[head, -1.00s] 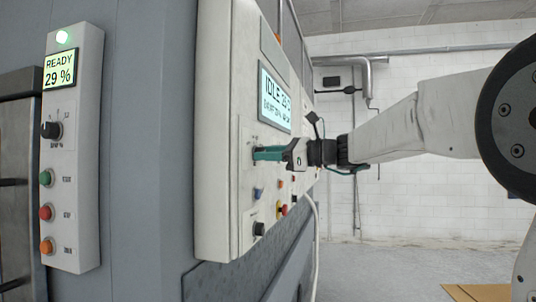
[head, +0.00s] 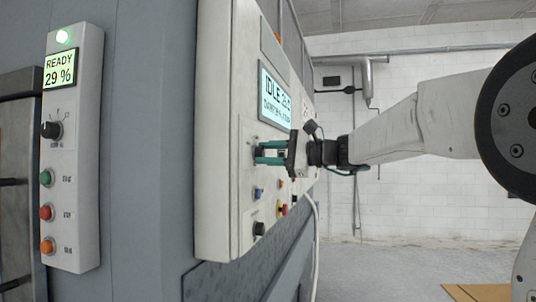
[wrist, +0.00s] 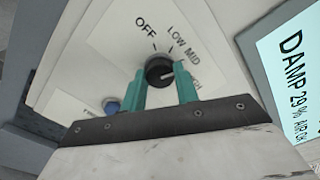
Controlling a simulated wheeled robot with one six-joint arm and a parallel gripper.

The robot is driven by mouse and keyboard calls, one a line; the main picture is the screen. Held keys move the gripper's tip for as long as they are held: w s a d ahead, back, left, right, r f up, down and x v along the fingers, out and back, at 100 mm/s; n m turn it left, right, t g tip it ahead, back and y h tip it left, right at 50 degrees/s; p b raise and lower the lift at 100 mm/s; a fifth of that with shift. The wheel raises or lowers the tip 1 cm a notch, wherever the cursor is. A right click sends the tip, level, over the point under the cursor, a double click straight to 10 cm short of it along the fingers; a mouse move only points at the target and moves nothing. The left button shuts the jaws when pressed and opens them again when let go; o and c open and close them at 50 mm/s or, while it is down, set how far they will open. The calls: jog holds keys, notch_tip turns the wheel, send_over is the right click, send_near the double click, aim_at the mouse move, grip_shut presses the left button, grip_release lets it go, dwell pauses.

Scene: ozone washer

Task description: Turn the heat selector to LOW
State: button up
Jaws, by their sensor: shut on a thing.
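The heat selector is a round black knob (wrist: 159,69) on a light panel plate in the wrist view. OFF, LOW and MID are printed around it, with a partly covered label at right that seems to be HIGH. A pale mark on the knob appears on its right side, toward that covered label. My gripper (wrist: 162,82) has its two teal fingers on either side of the knob, shut on it. In the head view my gripper (head: 258,153) reaches the panel from the right, and its fingers mostly hide the knob.
The white control panel (head: 216,130) carries a lit display (head: 274,97) above the gripper. A blue button (head: 258,194), a black knob (head: 259,229) and a red-yellow button (head: 282,209) sit below. A separate panel (head: 88,150) stands at left. Open floor lies at right.

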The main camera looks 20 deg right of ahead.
jog(key=n, duration=0.4)
jog(key=shift+n, duration=1.9)
jog(key=shift+f, duration=0.1)
jog(key=o, duration=1)
jog(key=shift+c, duration=0.2)
jog(key=shift+d, duration=0.1)
jog(key=v, duration=0.7)
jog(key=shift+s+d, duration=0.2)
jog(key=shift+d, duration=0.1)
